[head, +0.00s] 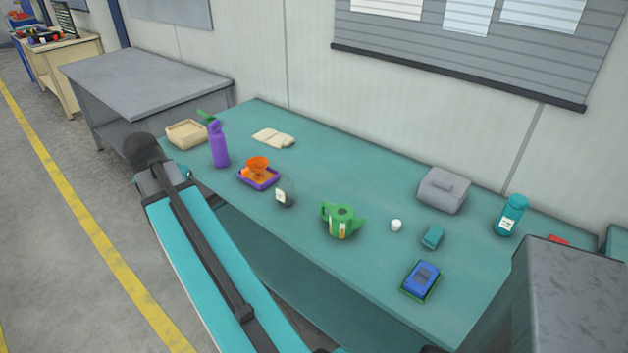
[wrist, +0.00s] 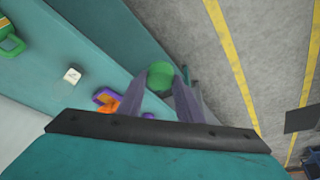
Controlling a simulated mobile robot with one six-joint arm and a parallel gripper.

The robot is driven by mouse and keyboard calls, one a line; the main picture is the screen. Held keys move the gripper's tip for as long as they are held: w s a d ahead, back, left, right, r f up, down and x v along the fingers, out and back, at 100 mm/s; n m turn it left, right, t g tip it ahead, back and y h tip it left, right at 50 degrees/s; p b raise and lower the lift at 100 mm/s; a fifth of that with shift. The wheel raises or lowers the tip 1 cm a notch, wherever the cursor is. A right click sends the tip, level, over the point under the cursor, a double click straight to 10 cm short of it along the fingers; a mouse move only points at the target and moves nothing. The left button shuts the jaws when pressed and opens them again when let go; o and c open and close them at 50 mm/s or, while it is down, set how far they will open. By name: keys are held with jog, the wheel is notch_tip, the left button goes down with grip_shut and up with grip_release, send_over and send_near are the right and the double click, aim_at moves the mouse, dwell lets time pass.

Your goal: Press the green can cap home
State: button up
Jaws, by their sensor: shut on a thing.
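The green can (head: 344,229), with a handle, a spout and a pale, orange-marked label, stands upright on the teal table. Part of it also shows at the left edge of the wrist view (wrist: 9,42). My gripper (wrist: 168,82) is shut on a round green thing, which looks like the green cap (wrist: 160,74), held between the fingertips near the table's front edge. It is well apart from the can. In the head view my arm hides the fingers and the cap. I cannot make out details of the can's mouth.
Table behind the can is clear.

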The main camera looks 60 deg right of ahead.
jog(key=s+d+m+g+p, duration=0.2)
jog(key=s+d+m, duration=0.4)
jog(key=s, duration=0.6)
jog(key=s+d+m+g+y+p, duration=0.1)
jog(key=s+d+m+g+p, duration=0.1)
jog(key=s+d+m, duration=0.4)
jog(key=s+d+m+g+p, duration=0.2)
jog(key=s+d+m, duration=0.3)
jog(key=s+d, duration=0.9)
jog(key=s, duration=0.5)
jog(key=shift+s+d+m+y+p, duration=0.2)
jog(key=shift+m+y+p, duration=0.1)
jog(key=shift+m+p, duration=0.1)
jog(key=shift+f, duration=0.1)
jog(key=shift+f+b, duration=1.9)
jog(key=shift+f, duration=1.05)
jog(key=shift+a+f, duration=0.1)
jog(key=shift+f, duration=0.1)
